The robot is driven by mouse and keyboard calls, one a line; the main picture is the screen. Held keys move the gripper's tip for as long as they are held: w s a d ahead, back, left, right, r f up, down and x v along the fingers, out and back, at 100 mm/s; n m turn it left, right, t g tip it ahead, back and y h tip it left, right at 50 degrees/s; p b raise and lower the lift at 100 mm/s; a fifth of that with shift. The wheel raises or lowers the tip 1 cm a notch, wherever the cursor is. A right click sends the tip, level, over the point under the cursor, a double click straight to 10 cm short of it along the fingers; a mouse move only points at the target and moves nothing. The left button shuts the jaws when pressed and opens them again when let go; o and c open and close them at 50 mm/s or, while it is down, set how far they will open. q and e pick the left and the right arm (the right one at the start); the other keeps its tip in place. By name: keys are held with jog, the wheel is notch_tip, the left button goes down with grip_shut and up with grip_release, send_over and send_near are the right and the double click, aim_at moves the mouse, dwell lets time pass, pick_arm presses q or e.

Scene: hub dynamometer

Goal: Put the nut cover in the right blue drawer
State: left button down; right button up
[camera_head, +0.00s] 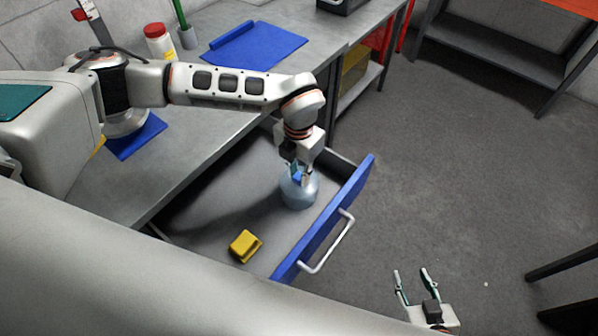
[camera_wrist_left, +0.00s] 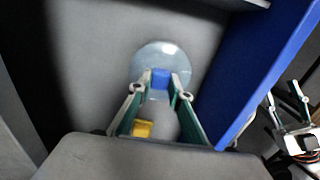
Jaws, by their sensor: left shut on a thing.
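The nut cover (camera_head: 299,194) looks like a pale, bluish, see-through dome with a blue knob. It is inside the open blue-fronted drawer (camera_head: 328,217), near the front panel. My left gripper (camera_head: 298,174) reaches down into the drawer and is shut on the knob. In the left wrist view the knob sits between the fingertips (camera_wrist_left: 161,79), with the round cover (camera_wrist_left: 177,58) around it. I cannot tell whether the cover touches the drawer floor. My right gripper (camera_head: 411,274) is open and empty over the floor, outside the drawer.
A yellow block (camera_head: 245,246) lies in the drawer and also shows in the left wrist view (camera_wrist_left: 143,128). The drawer's white handle (camera_head: 331,243) sticks out in front. Above is the grey worktop (camera_head: 215,128) with a blue mat (camera_head: 262,47) and a red-capped bottle (camera_head: 159,42).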

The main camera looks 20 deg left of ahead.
pick_arm(q)
jog(key=shift+f, duration=0.15)
jog(key=c, duration=1.8)
grip_release()
jog(key=shift+c, duration=0.2)
notch_tip(320, 180, up, 12)
jog(key=shift+r, duration=0.2)
